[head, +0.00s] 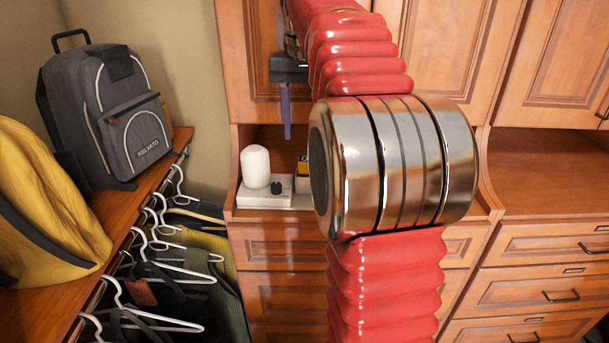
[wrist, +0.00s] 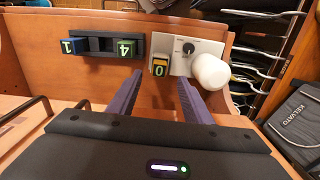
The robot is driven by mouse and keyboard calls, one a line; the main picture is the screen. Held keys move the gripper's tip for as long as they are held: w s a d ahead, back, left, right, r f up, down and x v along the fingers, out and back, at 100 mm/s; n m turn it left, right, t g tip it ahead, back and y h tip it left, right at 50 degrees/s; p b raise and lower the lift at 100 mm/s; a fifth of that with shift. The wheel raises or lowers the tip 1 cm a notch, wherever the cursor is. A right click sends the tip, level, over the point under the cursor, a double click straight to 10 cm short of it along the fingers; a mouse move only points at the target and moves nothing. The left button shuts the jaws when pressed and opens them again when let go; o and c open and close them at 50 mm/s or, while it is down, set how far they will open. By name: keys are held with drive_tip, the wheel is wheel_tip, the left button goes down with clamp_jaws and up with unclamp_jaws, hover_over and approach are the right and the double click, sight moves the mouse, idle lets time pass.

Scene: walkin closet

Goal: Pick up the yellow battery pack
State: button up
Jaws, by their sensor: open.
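The yellow battery pack (wrist: 160,70) is a small block with a yellow face marked 0. In the wrist view it stands at the edge of a white base plate with a dial (wrist: 186,50). In the head view only a sliver of yellow and black (head: 303,172) shows beside my arm. My gripper (wrist: 161,78) has two purple fingers, open and empty. In the wrist view the pack appears between the fingertips; I cannot tell the remaining depth. In the head view a purple finger (head: 286,112) hangs down above the shelf.
A white cylinder (wrist: 210,71) stands on the plate, close to my right finger in the wrist view. A dark rack (wrist: 99,43) holds a blue pack (wrist: 73,46) and a green pack (wrist: 125,47). Hangers (head: 158,250) and a backpack (head: 105,115) are at left.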

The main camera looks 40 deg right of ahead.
sight(304, 160)
drive_tip(key=shift+f, duration=1.95)
drive_tip(key=shift+f, duration=0.1)
drive_tip(key=shift+f, duration=2.5)
drive_tip(key=shift+c, duration=0.3)
clamp_jaws()
drive_tip(key=shift+r, duration=0.1)
drive_tip(key=shift+r, duration=3.5)
drive_tip(key=s+a, duration=1.1)
drive_tip(key=s, duration=0.3)
drive_tip(key=shift+s, duration=0.25)
